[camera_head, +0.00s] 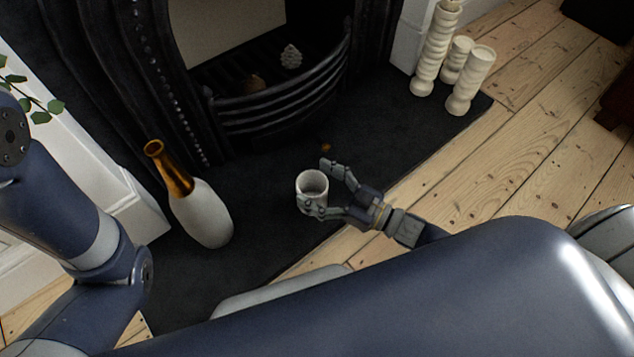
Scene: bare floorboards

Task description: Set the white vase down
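A small white cup-shaped vase (312,186) is upright near the middle of the camera_head view, over the dark hearth. My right gripper (318,184) is at its right side with its fingers spread. The lower finger overlaps the near side of the vase. The upper finger is beyond the rim, with a dark gap between them, so the gripper looks open around the vase. I cannot tell whether the vase base touches the hearth. My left arm shows at the left edge, but its gripper is out of view.
The dark hearth slab (270,245) lies before a black fireplace with a curved grate (285,105). A white bottle with a gold neck (203,212) stands to the left. Several cream ribbed candlesticks (432,55) stand at the back right. Floorboards (540,130) are clear at the right.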

